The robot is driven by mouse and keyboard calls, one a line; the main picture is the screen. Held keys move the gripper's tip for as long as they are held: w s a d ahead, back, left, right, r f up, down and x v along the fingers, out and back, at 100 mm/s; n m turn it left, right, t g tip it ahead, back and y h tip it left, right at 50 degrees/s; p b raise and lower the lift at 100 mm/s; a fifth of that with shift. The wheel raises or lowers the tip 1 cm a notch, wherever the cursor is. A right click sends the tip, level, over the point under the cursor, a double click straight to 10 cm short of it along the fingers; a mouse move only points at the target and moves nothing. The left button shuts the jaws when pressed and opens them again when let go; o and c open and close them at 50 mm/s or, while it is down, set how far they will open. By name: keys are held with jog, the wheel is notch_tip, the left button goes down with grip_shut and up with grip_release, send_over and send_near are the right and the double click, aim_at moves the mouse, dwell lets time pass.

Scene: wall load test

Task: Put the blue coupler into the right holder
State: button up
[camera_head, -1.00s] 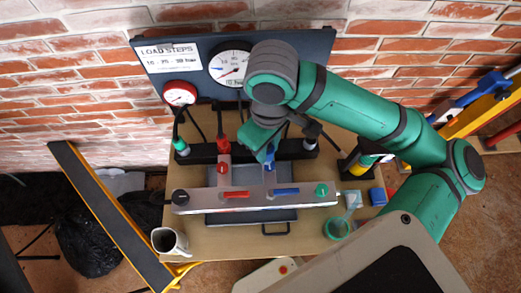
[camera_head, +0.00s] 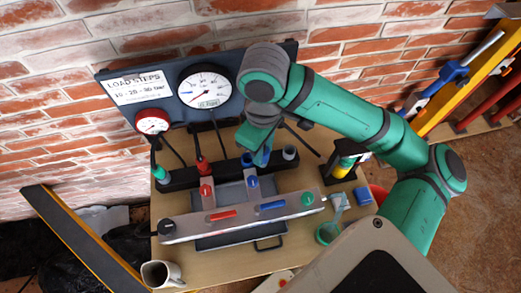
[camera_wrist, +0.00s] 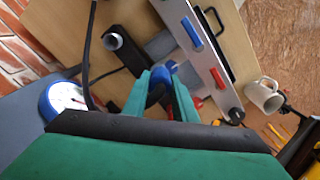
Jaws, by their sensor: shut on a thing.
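My gripper (camera_head: 263,155) is shut on the blue coupler, above the black holder bar near the wall panel. In the wrist view the blue coupler (camera_wrist: 158,80) shows between the two green fingers (camera_wrist: 162,88), partly hidden by them. The right holder (camera_head: 290,153) is a grey, round, open-topped cup at the bar's right end. It looks empty and stands to the right of my gripper, apart from it. It also shows in the wrist view (camera_wrist: 113,40), up and left of the fingers. Whether the coupler touches the bar cannot be told.
A metal manifold (camera_head: 292,208) with red, blue and green knobs lies in front of the bar. A red coupler (camera_head: 202,166) stands left on the bar. Hoses hang from the gauge panel (camera_head: 240,60).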

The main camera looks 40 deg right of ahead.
jog(key=w+d, duration=0.1)
jog(key=d, duration=0.9)
jog(key=shift+w, duration=0.3)
dwell(0.5)
jog(key=shift+a, duration=0.1)
jog(key=shift+w+d, duration=0.15)
jog(key=shift+d, duration=1.5)
